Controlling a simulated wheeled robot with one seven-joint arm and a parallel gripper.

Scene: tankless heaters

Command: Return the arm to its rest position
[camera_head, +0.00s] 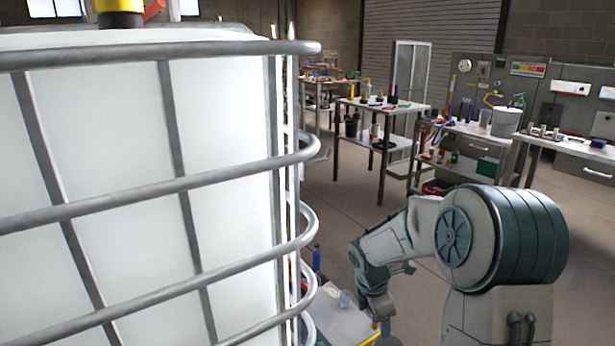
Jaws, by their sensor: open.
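My arm rises at the lower right, with its large grey-green joint nearest the camera. It reaches left and bends downward beside a low table (337,318). The wrist end runs down to the bottom edge of the picture. My gripper's fingers are not visible, so I cannot see what is at them.
A big white tank (110,150) in a grey tubular cage (250,185) fills the left, close to my arm. A blue bottle (316,258) stands by the low table. Workbenches (383,105) with tools stand behind. Open concrete floor (335,200) lies between.

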